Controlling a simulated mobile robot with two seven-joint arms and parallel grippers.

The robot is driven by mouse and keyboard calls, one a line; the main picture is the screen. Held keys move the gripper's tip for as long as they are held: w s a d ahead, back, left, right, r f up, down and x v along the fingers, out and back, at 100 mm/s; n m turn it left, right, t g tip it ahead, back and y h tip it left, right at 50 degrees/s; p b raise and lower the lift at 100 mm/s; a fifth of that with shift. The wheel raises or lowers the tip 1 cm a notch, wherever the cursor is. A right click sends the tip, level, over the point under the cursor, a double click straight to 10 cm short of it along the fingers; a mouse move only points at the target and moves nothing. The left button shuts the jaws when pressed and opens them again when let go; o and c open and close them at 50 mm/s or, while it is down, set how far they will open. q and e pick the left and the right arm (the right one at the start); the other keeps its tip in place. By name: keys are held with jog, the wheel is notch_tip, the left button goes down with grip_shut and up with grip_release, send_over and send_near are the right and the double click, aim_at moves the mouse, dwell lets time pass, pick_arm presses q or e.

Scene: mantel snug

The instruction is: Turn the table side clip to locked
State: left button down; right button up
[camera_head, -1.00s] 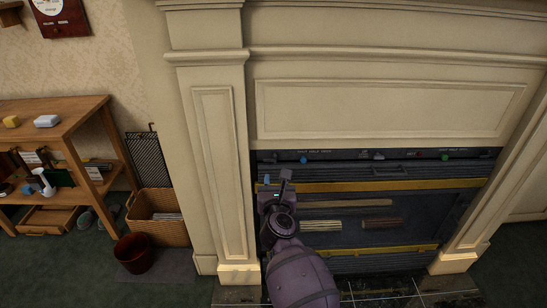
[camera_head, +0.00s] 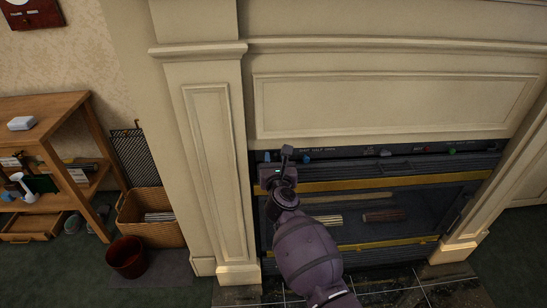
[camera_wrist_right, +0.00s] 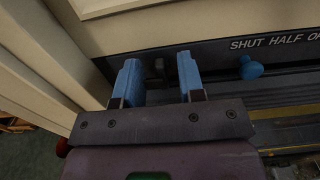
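My right gripper (camera_head: 277,163) is at the upper left corner of the fireplace opening, by the left end of the dark control panel. In the right wrist view its two blue fingers (camera_wrist_right: 159,78) are apart, with nothing gripped. A small dark fitting (camera_wrist_right: 156,68) shows in the gap between them on the panel; it could be a clip, but its form and setting are too dark to tell. No clip marked as locked can be read. My left gripper is not in view.
A blue knob (camera_wrist_right: 250,68) under "SHUT HALF" lettering is right of the fingers. A green knob (camera_head: 452,151) is farther right. The pale left pillar (camera_head: 212,160) stands close beside my gripper. A wooden shelf table (camera_head: 45,108), wicker basket (camera_head: 150,230) and red bin (camera_head: 127,257) are left.

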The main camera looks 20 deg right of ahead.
jog(key=shift+s, duration=0.1)
jog(key=shift+c, duration=0.9)
grip_shut()
